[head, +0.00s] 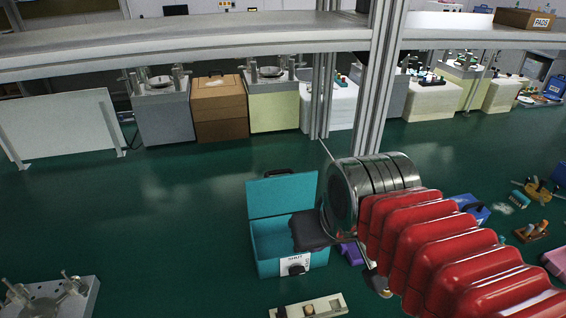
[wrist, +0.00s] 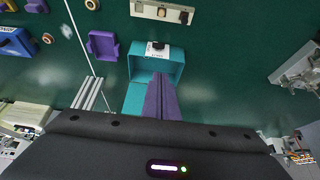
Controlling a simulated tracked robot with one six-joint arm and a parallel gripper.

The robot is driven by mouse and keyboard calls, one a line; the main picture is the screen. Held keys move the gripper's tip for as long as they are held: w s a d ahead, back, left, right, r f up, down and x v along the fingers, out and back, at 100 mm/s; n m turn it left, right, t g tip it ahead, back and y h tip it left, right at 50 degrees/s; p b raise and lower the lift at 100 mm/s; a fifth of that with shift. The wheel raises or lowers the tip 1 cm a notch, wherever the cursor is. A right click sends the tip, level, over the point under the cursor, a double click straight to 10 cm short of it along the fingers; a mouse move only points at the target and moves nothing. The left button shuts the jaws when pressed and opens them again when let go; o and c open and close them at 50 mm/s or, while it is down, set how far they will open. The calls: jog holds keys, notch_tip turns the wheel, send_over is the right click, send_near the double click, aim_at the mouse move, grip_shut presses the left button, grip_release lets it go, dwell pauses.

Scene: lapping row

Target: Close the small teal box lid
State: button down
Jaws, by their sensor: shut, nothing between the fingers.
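The small teal box (head: 262,243) stands on the green floor in the head view. Its teal lid (head: 282,194) is raised, standing nearly upright at the back. A white label and a dark knob are on the box front. In the wrist view the box (wrist: 178,64) is near the middle, and part of the lid (wrist: 134,101) shows below it. My gripper (wrist: 158,76) has purple fingers that are shut and empty, overlapping the box and lid in that view. I cannot tell whether they touch. In the head view its dark body covers part of the box's right side; the fingertips cannot be made out.
A purple tray (wrist: 103,45) lies beside the box. A pale board (head: 308,306) with small parts lies in front of it. Metal posts (head: 376,85) and a long grey shelf (head: 200,43) cross the head view. Open green floor lies left of the box.

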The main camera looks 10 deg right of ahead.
jog(key=w+d+r+g, duration=0.1)
jog(key=w+r, duration=0.3)
jog(key=w, duration=0.6)
jog(key=w+r+g, duration=0.1)
jog(key=w+r, duration=0.3)
jog(key=w, duration=0.7)
jog(key=w+f, duration=0.4)
jog(key=w, duration=0.6)
jog(key=w+d+f+g, duration=0.1)
jog(key=w+f, duration=0.3)
jog(key=w, duration=0.6)
jog(key=shift+d, duration=0.3)
notch_tip(320, 180, down, 9)
jog(key=s, duration=0.2)
jog(key=shift+s, duration=0.15)
